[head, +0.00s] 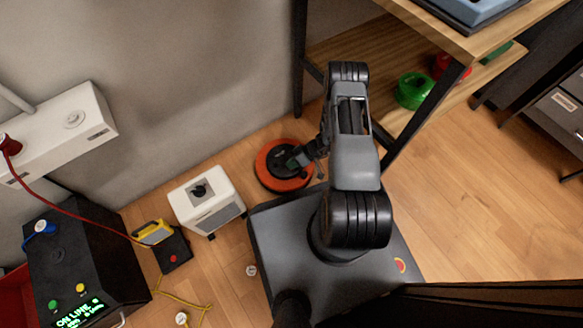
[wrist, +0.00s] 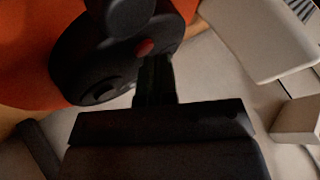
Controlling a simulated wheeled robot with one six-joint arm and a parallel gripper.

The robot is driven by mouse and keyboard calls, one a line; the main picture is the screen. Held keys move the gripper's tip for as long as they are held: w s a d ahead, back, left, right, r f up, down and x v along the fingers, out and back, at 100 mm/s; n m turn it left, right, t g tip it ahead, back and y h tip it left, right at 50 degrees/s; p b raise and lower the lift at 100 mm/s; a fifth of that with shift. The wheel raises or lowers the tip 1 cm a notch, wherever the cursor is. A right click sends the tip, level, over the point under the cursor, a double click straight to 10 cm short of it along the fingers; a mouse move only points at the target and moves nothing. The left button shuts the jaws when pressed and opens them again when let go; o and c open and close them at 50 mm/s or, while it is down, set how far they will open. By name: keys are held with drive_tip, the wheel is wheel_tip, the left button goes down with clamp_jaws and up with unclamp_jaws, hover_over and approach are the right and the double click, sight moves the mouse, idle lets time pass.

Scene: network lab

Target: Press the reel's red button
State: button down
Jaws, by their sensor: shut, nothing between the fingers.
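The reel is an orange disc (head: 268,179) with a black hub, low by the wall in the head view. In the wrist view its orange face (wrist: 25,45) fills the upper left, with the black hub (wrist: 80,62) in front. The small red button (wrist: 145,48) sits on the hub near its right side. My gripper (head: 296,161) reaches down over the reel's hub. In the wrist view my gripper's fingers (wrist: 155,65) are shut and empty, with their tips just below the button. I cannot tell whether they touch it. In the head view the button is hidden.
A white box with a black knob (head: 224,214) stands left of the reel. A black console (head: 75,255) with a lit display is further left. A wooden shelf (head: 345,47) with green and red spools is at right. Open floor (head: 470,190) lies at right.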

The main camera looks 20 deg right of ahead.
drive_tip(key=shift+r+p, duration=0.4)
drive_tip(key=shift+r, duration=0.35)
drive_tip(key=shift+r+p, duration=1.65)
drive_tip(key=shift+r, duration=0.85)
drive_tip(key=shift+s, duration=0.1)
